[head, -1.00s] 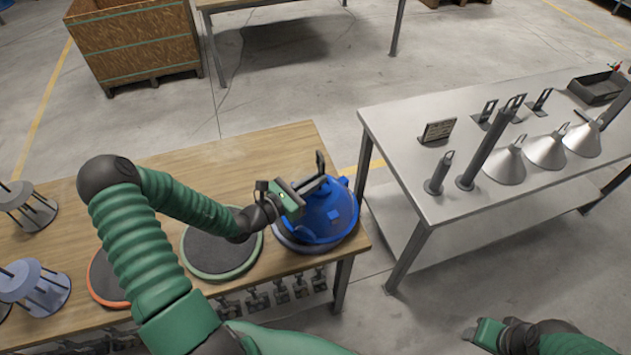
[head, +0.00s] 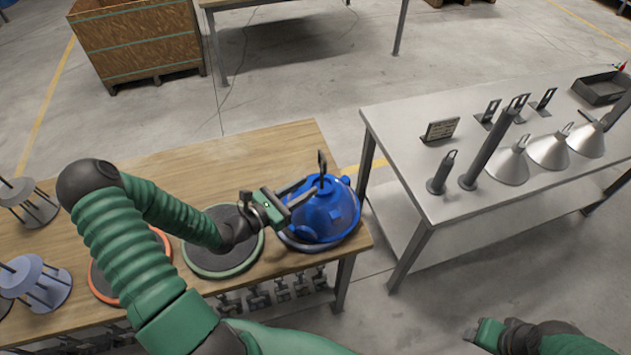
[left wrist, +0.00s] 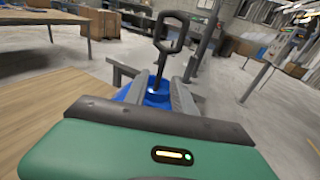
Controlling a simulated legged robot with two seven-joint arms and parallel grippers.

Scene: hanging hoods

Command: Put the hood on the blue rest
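The blue hood (head: 325,215), a dome with a dark upright loop handle (head: 321,168), sits upright on the round rest at the right end of the wooden table. The rest's rim (head: 290,240) shows as a dark bluish edge, mostly covered by the hood. My left gripper (head: 303,191) is just left of the handle, fingers apart with nothing held. In the left wrist view the handle (left wrist: 171,34) stands beyond the open fingers, with blue hood (left wrist: 155,92) seen between them. My right gripper (head: 482,337) is low at the right, away from both tables; its fingers are unclear.
Green-ringed (head: 205,273) and orange-ringed (head: 100,285) rests lie left on the wooden table (head: 250,150), partly behind my left arm. Grey stands are farther left. The metal table (head: 400,110) at right holds several pale cone hoods (head: 508,165), posts and a dark tray (head: 600,88).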

